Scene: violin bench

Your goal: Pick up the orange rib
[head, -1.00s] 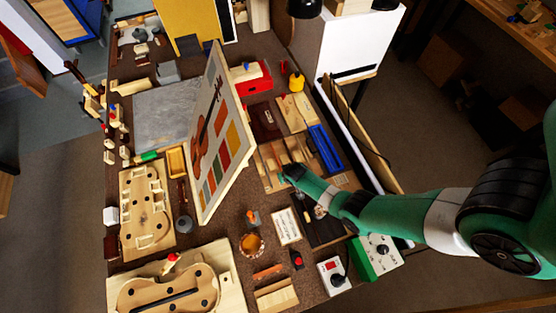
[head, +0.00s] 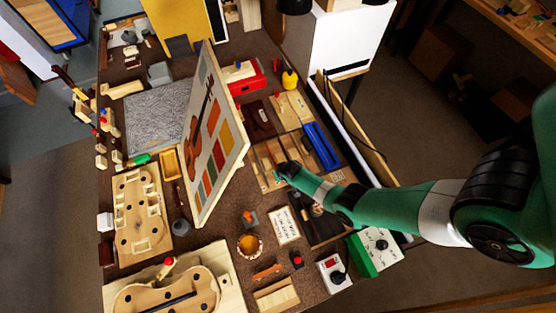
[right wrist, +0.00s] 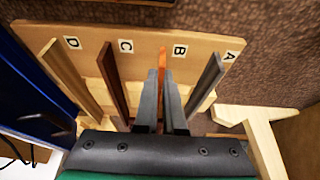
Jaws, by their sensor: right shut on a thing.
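The orange rib (right wrist: 162,58) stands in the slot labelled B of a light wooden rack (right wrist: 87,37), seen in the right wrist view. My right gripper (right wrist: 161,86) has its two dark fingers on either side of this rib and is shut on it. Much of the rib is hidden between and behind the fingers. In the head view, my right gripper (head: 284,170) is at the rack, and the rib is too small and covered to make out. My left gripper is not in view.
Other ribs stand close by: a dark grey one (right wrist: 207,88) at A, a brown one (right wrist: 113,80) at C and an olive one (right wrist: 66,75) at D. A blue tray (head: 321,146) is beside the rack. A tilted picture board (head: 213,135) rises to the left.

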